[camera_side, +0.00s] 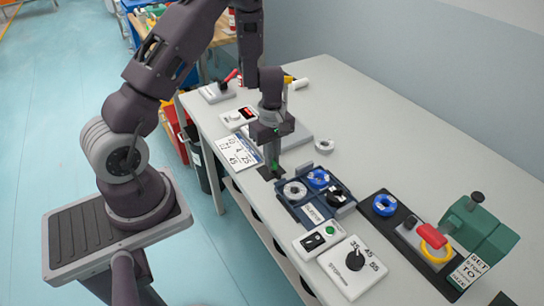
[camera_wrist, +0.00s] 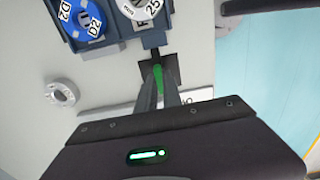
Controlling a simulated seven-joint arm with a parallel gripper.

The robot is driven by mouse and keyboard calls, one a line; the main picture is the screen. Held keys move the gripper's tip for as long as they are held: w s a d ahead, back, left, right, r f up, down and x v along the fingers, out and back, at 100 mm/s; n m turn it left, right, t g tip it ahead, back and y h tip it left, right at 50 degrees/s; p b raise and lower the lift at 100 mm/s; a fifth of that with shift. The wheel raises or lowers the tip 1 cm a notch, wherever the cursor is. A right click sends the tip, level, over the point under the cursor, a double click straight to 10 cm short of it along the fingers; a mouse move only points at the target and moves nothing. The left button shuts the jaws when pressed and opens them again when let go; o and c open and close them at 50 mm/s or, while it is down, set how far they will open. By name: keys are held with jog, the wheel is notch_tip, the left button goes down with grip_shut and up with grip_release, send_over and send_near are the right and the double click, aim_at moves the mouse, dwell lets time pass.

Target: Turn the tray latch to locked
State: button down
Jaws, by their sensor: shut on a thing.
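The dark blue tray (camera_side: 290,207) sits on the grey table and holds a white ring, a blue ring and a black ring. The tray latch (camera_wrist: 158,78) has a green handle on a dark square plate, just off the tray's edge. The green handle also shows small in the side view (camera_side: 275,163). My gripper (camera_wrist: 160,88) points down and is shut on the green handle. The fingers hide part of the latch, and I cannot tell which way it is turned. A partly hidden label on the tray edge (camera_wrist: 140,24) starts with F.
A number card (camera_side: 238,153) lies left of my gripper, and a loose white ring (camera_side: 324,145) lies behind it. A switch box (camera_side: 318,238) and a dial box (camera_side: 352,267) stand in front of the tray. A green machine (camera_side: 478,232) is at the right.

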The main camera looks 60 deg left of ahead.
jog(key=c, duration=1.5)
grip_release()
jog(key=shift+r, duration=0.1)
notch_tip(320, 180, up, 7)
jog(key=shift+d+r, duration=0.1)
jog(key=shift+r, duration=0.05)
jog(key=s+d+r+m+t+h, duration=0.1)
jog(key=s+d+r+m+t, duration=0.15)
jog(key=d+r+m, duration=0.5)
jog(key=s+d+r+m+t+h, duration=0.15)
jog(key=s+d+r, duration=0.25)
jog(key=r, duration=0.6)
jog(key=s+d+r+m+y, duration=0.1)
jog(key=s+r+m, duration=0.1)
jog(key=s+m, duration=0.2)
jog(key=s+r+m+t+y, duration=0.1)
jog(key=s+r+m, duration=0.1)
jog(key=s+m, duration=0.3)
jog(key=s, duration=0.4)
jog(key=shift+d+r+t, duration=0.3)
jog(key=shift+d+r, duration=0.05)
